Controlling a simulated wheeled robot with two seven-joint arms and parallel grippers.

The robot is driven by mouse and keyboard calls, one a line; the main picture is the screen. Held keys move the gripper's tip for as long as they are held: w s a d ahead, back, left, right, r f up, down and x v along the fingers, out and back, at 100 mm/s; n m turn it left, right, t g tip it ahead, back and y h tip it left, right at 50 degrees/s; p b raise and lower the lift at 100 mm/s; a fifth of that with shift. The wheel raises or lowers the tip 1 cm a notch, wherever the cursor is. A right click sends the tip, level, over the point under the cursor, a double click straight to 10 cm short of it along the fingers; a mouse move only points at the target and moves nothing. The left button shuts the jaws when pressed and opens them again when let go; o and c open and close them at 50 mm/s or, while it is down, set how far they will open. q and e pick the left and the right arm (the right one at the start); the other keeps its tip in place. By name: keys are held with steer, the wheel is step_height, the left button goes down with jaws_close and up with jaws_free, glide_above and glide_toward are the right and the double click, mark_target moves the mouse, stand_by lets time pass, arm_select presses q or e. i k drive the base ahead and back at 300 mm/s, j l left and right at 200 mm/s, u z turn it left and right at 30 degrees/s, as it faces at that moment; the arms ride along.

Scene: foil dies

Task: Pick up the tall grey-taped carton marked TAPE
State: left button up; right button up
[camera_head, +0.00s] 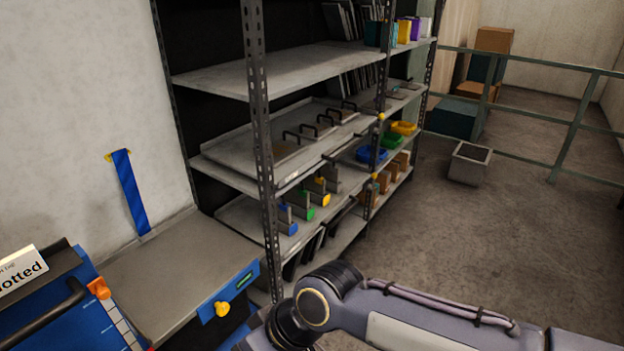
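I cannot make out a tall grey-taped carton marked TAPE in the head view. Small brown boxes (402,159) stand on a lower shelf at the right of the rack, but no marking on them can be read. One of my arms crosses the bottom of the view from the right, and its gripper is not visible. My other gripper is also out of view.
A metal shelf rack (256,110) fills the centre, holding handled plates, bins and files. A grey bench top (175,270) and a blue unit (85,320) stand at lower left. Stacked boxes (493,42) lie behind a green railing (568,130). A planter-like box (468,165) stands on open floor.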

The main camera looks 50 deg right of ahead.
mark_target(384, 177)
steer(key=l+z, duration=0.2)
steer(key=z, duration=0.2)
steer(key=l+z, duration=0.25)
steer(key=z, duration=0.2)
steer(key=l+z, duration=0.1)
steer(key=l, duration=0.35)
steer(key=i+l+z, duration=0.15)
steer(key=l, duration=0.25)
steer(key=l+z, duration=0.1)
steer(key=l, duration=0.3)
steer(key=i+l+z, duration=0.15)
steer(key=l, duration=0.25)
steer(key=i+l+z, duration=0.1)
steer(key=l, duration=0.3)
steer(key=i+l, duration=0.15)
steer(key=l, duration=0.2)
steer(key=i+l, duration=0.1)
steer(key=l, duration=0.3)
steer(key=i+l, duration=0.15)
steer(key=l, duration=0.2)
steer(key=i+l, duration=0.15)
steer(key=l, duration=0.2)
steer(key=i+l, duration=0.1)
steer(key=l, duration=0.3)
